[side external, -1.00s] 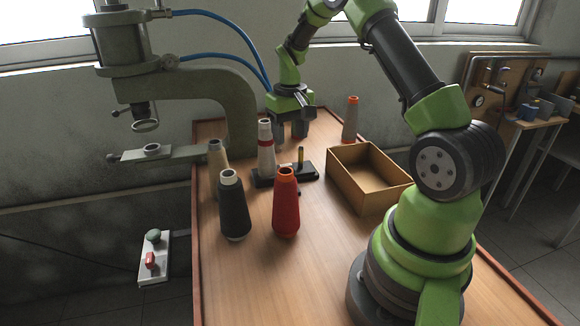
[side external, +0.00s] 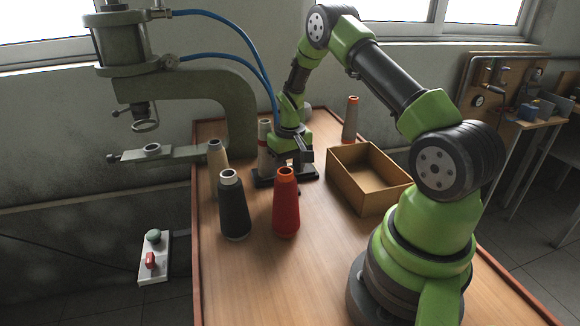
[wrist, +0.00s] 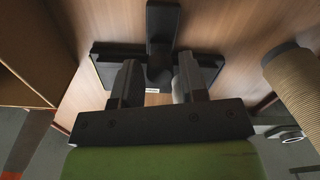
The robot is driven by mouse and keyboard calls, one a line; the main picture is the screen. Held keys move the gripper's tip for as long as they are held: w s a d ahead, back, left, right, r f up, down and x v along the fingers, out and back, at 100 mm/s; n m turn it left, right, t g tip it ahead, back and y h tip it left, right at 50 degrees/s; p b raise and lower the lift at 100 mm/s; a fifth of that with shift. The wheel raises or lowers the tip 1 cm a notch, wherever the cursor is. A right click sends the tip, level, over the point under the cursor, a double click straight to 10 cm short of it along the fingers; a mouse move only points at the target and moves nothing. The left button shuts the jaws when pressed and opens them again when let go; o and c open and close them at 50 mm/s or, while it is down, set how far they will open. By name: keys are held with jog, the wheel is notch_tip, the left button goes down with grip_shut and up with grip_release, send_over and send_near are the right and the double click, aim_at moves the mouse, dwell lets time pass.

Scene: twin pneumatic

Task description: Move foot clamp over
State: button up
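The black foot clamp (side external: 266,182) lies on the wooden table behind the red cone, a dark base with a raised part. In the wrist view its dark base (wrist: 207,62) and long arm (wrist: 163,25) lie just beyond the fingers. My gripper (side external: 291,163) is low over it, pointing down. In the wrist view my gripper (wrist: 158,85) has its two fingers apart, with a dark rounded part of the clamp between or just below them. I cannot tell whether either finger touches it. In the side view my gripper hides much of the clamp.
A red cone (side external: 286,205), a dark grey cone (side external: 233,210) and a beige cone (side external: 217,158) stand in front and left. A pale cone (side external: 263,150) is close beside my gripper. An open box (side external: 355,186) stands right. A pneumatic press (side external: 238,115) stands at left.

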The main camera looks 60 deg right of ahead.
grip_shut()
jog(key=shift+s+a, duration=1.05)
jog(key=shift+o, duration=1.7)
grip_release()
notch_tip(320, 180, up, 10)
